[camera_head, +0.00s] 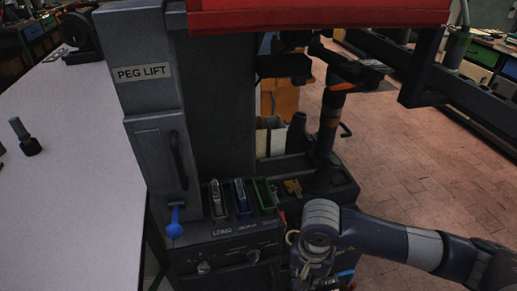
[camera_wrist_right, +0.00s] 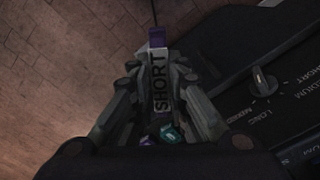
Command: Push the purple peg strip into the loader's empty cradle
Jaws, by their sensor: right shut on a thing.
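The purple peg strip (camera_wrist_right: 157,37) carries a white plate reading SHORT (camera_wrist_right: 161,80). In the right wrist view it lies lengthwise between the fingers of my right gripper (camera_wrist_right: 160,88), which is shut on it. In the head view my right gripper (camera_head: 312,265) is low in front of the loader (camera_head: 225,235), to the right of its dial panel; the strip cannot be made out clearly there. The loader's top has side-by-side cradles: a grey one (camera_head: 216,198), a blue one (camera_head: 241,196) and a green one (camera_head: 264,194). I cannot tell for sure which is empty. My left gripper is not in view.
The grey PEG LIFT column (camera_head: 158,110) stands behind the cradles at left, with a blue-knobbed lever (camera_head: 174,225). A dial (camera_wrist_right: 263,82) sits on the front panel beside my gripper. A red overhead part (camera_head: 318,14) spans above. Open tiled floor (camera_head: 430,165) lies at right.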

